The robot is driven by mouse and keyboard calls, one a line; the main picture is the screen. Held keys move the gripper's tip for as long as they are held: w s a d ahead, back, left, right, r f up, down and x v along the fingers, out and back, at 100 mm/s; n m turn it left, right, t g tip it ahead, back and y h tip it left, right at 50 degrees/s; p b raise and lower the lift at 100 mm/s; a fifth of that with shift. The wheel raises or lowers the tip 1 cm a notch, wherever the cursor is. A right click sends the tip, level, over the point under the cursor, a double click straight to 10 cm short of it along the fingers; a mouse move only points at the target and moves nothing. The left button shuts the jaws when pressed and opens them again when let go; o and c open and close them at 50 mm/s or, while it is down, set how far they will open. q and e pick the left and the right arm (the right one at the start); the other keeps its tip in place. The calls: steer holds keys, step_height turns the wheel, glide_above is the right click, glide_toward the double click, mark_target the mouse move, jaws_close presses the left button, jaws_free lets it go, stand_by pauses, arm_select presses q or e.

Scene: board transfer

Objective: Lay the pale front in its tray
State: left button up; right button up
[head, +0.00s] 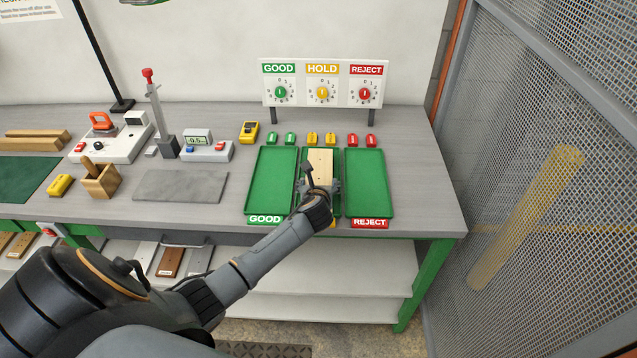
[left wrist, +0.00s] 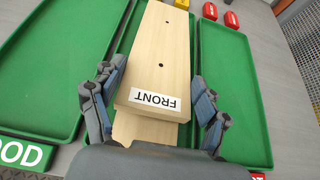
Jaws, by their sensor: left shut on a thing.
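The pale front (head: 320,163) is a light wooden board with two dark holes and a white FRONT label. It lies lengthwise over the middle green tray (head: 301,198), between the GOOD and REJECT trays. In the left wrist view the pale front (left wrist: 160,60) fills the space between the fingers of my left gripper (left wrist: 155,88), which is shut on it near its labelled end. More pale wood (left wrist: 140,131) shows below that end. My left gripper (head: 320,187) hides the near part of the middle tray in the head view. I cannot tell whether the board touches the tray floor.
The GOOD tray (head: 270,180) on the left and the REJECT tray (head: 368,180) on the right are empty. Small green, yellow and red blocks stand behind the trays. A dial panel (head: 321,84) rises at the back. A grey slab (head: 180,187) lies left; a mesh fence (head: 545,150) stands right.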

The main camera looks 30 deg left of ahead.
stand_by(0.3)
arm_select(q)
steer(key=o, duration=1.5)
steer(key=shift+c, duration=0.2)
steer(key=c, duration=1.2)
